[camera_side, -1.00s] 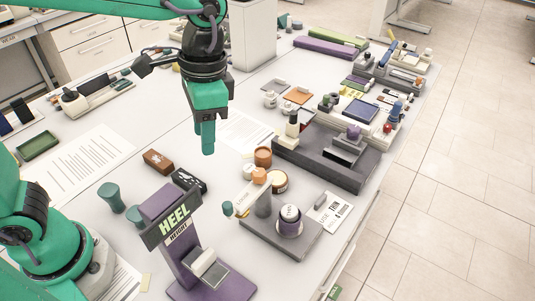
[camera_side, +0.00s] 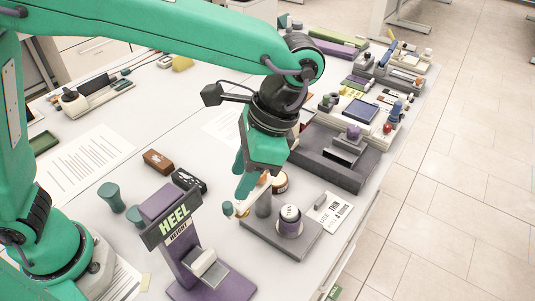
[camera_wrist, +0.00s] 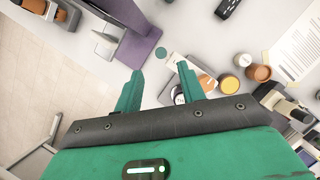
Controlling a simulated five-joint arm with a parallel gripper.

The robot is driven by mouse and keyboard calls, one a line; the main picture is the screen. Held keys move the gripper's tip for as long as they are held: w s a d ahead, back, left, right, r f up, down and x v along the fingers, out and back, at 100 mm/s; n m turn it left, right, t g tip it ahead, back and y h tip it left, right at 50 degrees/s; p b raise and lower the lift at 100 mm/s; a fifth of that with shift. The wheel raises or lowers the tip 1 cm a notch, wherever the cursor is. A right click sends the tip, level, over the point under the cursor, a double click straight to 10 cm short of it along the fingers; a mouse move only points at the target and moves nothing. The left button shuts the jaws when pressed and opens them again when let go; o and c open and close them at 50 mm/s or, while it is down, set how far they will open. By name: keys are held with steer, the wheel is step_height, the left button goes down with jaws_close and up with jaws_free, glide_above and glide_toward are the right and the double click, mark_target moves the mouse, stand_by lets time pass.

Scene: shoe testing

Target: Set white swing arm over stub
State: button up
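The white swing arm (camera_side: 257,192) is partly hidden behind my gripper in the side view, with a teal knob (camera_side: 228,208) at its left end. In the wrist view, the teal knob (camera_wrist: 160,53) lies just beyond the fingertips and the orange pivot cap (camera_wrist: 207,83) is right of the right finger. My gripper (camera_side: 243,188) is open, fingers pointing down near the swing arm. Contact is unclear.
The purple heel-height stand (camera_side: 182,252) stands close at the front left of the base. A stepped grey block (camera_side: 325,156) stands behind. Small jars (camera_wrist: 243,60) are near the pivot.

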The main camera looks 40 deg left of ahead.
mark_target(228, 205)
steer(key=shift+x, duration=3.6)
steer(key=shift+r, duration=0.1)
jaws_close()
